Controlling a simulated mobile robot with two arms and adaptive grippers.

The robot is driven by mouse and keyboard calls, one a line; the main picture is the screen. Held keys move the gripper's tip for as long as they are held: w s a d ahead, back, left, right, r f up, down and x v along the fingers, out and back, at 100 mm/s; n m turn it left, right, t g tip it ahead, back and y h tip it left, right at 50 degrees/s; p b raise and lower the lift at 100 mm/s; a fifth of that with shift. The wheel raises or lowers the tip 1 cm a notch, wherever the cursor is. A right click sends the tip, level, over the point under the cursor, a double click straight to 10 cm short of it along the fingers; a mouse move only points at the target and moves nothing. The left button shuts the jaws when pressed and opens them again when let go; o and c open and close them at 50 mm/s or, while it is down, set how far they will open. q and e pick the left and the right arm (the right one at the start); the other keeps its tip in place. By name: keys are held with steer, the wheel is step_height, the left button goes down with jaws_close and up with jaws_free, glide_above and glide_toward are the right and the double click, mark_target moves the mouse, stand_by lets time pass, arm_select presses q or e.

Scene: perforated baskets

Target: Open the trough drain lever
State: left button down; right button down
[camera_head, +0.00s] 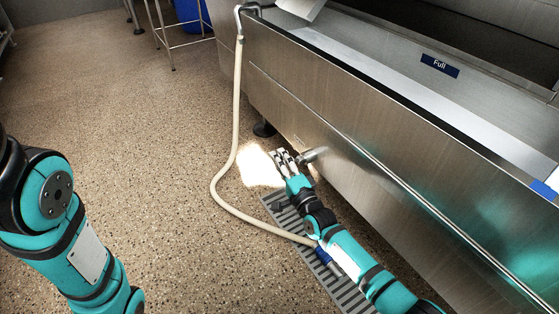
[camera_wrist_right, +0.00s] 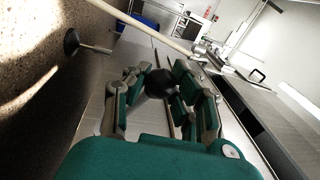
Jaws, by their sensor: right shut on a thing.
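The steel trough (camera_head: 350,165) runs along the right side of the head view. A short metal stub, seemingly part of the drain lever (camera_head: 310,155), sticks out low on its front. My right gripper (camera_head: 285,158) is beside this stub. In the right wrist view, the fingers of my right gripper (camera_wrist_right: 160,92) are closed around the sides of a dark round knob (camera_wrist_right: 159,80). The fingers hide part of the knob, and its link to the stub cannot be seen. My left arm is at the left edge of the head view; its gripper is out of view.
A beige hose (camera_head: 236,110) hangs from the trough corner and curves over the floor towards my right forearm. A floor grate (camera_head: 345,292) lies under that arm. A trough foot (camera_head: 264,129) stands nearby. The speckled floor (camera_head: 130,130) is clear at left.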

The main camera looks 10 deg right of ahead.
steer(key=c, duration=1.4)
jaws_free()
steer(key=shift+s+f, duration=0.15)
steer(key=shift+f, duration=0.05)
steer(key=shift+o, duration=0.6)
steer(key=shift+d+r, duration=0.1)
steer(key=v, duration=1.2)
